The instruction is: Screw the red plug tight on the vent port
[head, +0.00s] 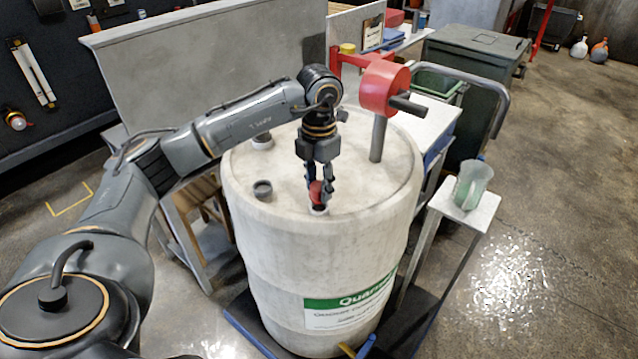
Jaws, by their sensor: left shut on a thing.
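The red plug (316,192) is between the fingers of my left gripper (319,188), low over the top of the white drum (250,215). My left gripper points straight down and is shut on the plug. My right gripper is not in view.
A grey capped fitting (262,190) stands on the drum top to the left. A red drum pump (385,88) on a grey pipe rises close on the right. A small stand with a clear beaker (472,185) is right of the drum.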

